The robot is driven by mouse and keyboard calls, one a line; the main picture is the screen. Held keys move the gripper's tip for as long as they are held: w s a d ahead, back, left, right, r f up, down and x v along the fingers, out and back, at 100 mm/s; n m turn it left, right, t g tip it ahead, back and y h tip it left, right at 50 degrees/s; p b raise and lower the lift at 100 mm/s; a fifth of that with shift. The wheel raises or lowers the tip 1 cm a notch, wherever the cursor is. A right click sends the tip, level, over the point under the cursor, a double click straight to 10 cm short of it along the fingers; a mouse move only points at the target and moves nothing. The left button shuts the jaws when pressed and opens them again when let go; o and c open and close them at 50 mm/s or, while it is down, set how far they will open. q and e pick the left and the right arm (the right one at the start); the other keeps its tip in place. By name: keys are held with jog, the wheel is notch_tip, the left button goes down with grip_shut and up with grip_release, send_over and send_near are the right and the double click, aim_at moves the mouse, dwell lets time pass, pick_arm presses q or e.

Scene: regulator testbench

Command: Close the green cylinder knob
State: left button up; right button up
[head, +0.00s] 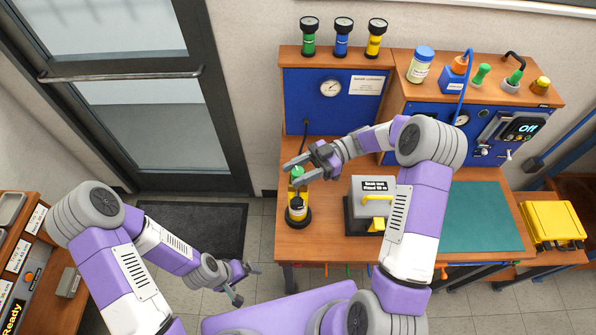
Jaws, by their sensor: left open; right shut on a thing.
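A small regulator cylinder (297,213) stands upright near the left front edge of the wooden bench. It has a black base and a yellow and white band. Its green knob (297,171) is on top, partly covered by gripper fingers. My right gripper (295,171) reaches in from the right, shut on the green knob, with a finger on either side of it. My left gripper (249,284) is open and empty, low in front of the bench and apart from it.
A grey box with a yellow handle (377,208) stands right of the cylinder. A green mat (475,220) covers the bench's right part. Green, blue and yellow gauge cylinders (342,38) stand on the shelf. A blue gauge panel (306,96) rises behind. A yellow case (553,222) sits right.

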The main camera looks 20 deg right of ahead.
jog(key=n+g+h, duration=0.1)
jog(key=g, duration=0.1)
jog(key=shift+f+n+g, duration=0.1)
jog(key=shift+n+g, duration=0.3)
jog(key=shift+n+g+h, duration=0.7)
jog(key=shift+n+g, duration=0.2)
jog(key=shift+g, duration=0.3)
jog(key=n+g+p, duration=0.1)
jog(key=g+h+p, duration=0.1)
jog(key=shift+r+n+h+p, duration=0.25)
jog(key=shift+n+h+p, duration=0.05)
jog(key=shift+n+p, duration=0.1)
jog(key=shift+f+n+g+h+p, duration=0.15)
jog(key=shift+n+g+h+p, duration=0.45)
jog(key=shift+p, duration=0.25)
jog(key=o, duration=0.9)
jog(key=shift+o, duration=0.2)
